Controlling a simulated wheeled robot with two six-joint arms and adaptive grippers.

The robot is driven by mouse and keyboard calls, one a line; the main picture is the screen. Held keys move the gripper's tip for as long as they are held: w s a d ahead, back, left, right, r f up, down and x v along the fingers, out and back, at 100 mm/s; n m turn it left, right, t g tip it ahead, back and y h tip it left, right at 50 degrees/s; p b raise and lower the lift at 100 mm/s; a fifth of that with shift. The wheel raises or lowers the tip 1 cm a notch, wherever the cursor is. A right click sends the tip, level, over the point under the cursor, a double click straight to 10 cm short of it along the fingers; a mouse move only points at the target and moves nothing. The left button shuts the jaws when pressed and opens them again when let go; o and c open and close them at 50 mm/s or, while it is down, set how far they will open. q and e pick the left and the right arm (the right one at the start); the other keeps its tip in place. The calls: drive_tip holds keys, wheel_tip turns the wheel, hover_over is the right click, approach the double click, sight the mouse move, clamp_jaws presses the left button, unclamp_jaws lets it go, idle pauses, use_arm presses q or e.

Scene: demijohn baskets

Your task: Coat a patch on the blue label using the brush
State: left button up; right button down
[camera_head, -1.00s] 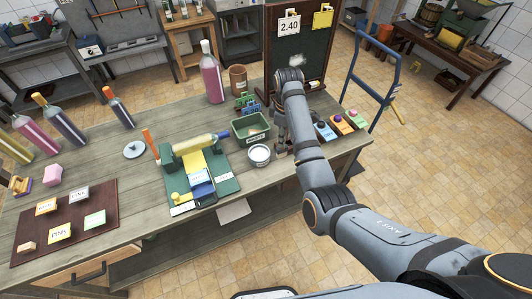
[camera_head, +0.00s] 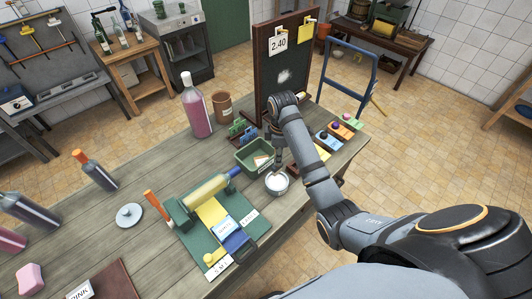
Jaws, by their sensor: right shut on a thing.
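My right gripper (camera_head: 279,163) points down over the white bowl (camera_head: 277,184) of white paste at the table's right front. It is shut on a thin thing, likely the brush, whose tip is at or above the paste; contact is unclear. The arm partly hides it. The blue label (camera_head: 235,241) lies on the green board (camera_head: 197,245), left of the bowl, with a white card (camera_head: 224,226) beside it. A pale yellow bottle (camera_head: 206,191) lies across the cradle above. My left gripper is out of view.
A green tray (camera_head: 246,153) with a small pale and orange thing inside is just behind the bowl. A dark board (camera_head: 286,62) stands behind the arm. A pink bottle (camera_head: 196,108) and brown pot (camera_head: 222,107) stand farther back. Coloured blocks (camera_head: 345,131) line the right edge.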

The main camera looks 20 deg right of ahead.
sight(279, 169)
drive_tip(key=shift+s+d+f, duration=0.3)
drive_tip(key=shift+d+f, duration=0.15)
drive_tip(key=shift+f, duration=0.2)
drive_tip(key=f, duration=0.3)
drive_tip(key=shift+w+a+f, duration=0.25)
drive_tip(key=shift+a+f, duration=0.15)
drive_tip(key=shift+f, duration=0.25)
drive_tip(key=shift+d+f, duration=0.2)
drive_tip(key=shift+a, duration=0.1)
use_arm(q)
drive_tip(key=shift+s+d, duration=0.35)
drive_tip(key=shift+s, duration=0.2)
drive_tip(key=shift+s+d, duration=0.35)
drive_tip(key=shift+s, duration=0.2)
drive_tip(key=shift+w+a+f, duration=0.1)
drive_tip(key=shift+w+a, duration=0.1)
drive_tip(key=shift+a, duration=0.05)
use_arm(e)
drive_tip(key=shift+f, duration=0.15)
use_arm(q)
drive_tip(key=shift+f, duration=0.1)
use_arm(e)
drive_tip(key=shift+f, duration=0.3)
drive_tip(key=shift+s+f, duration=0.15)
